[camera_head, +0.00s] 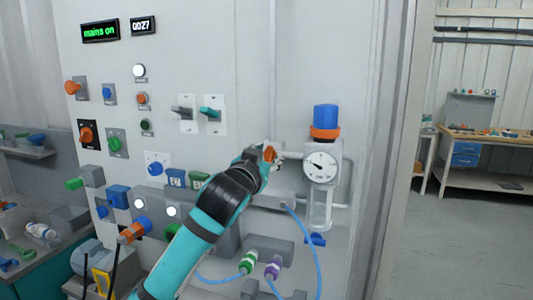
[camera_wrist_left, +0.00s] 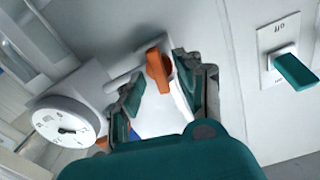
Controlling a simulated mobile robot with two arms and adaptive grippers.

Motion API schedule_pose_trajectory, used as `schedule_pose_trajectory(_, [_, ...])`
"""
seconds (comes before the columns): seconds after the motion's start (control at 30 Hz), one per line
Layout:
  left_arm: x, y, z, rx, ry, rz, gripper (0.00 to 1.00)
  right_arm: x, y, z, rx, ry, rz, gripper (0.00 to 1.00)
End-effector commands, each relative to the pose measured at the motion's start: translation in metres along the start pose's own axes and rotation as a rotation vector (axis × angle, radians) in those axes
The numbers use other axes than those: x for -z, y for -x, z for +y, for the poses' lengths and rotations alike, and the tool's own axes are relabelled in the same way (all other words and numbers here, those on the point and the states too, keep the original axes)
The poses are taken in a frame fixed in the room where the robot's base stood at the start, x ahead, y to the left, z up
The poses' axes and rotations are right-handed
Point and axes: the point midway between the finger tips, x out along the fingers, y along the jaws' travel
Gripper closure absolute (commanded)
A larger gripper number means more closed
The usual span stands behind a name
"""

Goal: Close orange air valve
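The orange air valve handle (camera_head: 269,154) sits on a grey pipe left of the pressure gauge in the head view. In the left wrist view the orange handle (camera_wrist_left: 158,70) lies between the fingertips of my left gripper (camera_wrist_left: 157,82). The fingers are spread apart, with a visible gap on the left side of the handle; the right finger is close to it, and I cannot tell whether they touch. In the head view my left gripper (camera_head: 268,157) is at the valve and partly covers it. My right gripper is not in view.
A round gauge (camera_head: 321,166) with a blue and orange regulator (camera_head: 325,120) stands just right of the valve. Teal-handled switch (camera_head: 211,114) is up left. Blue hoses (camera_head: 315,262) and connectors (camera_head: 249,262) lie below. A workbench (camera_head: 485,152) stands far right.

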Motion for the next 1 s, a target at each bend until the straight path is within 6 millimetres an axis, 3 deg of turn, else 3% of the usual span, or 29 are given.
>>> schedule_pose_trajectory(0.27, [-0.0002, -0.0017, 0.0, 0.0, 0.0, 0.0, 0.64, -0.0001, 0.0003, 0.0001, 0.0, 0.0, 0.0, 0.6])
schedule_pose_trajectory(0.57, [-0.0003, -0.0015, -0.0002, 0.0, 0.0, 0.0, 1.0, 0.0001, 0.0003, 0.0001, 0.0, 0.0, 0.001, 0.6])
schedule_pose_trajectory(1.0, [0.0006, -0.0016, -0.0005, 0.001, -0.043, 0.0, 1.0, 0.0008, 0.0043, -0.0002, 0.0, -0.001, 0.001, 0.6])
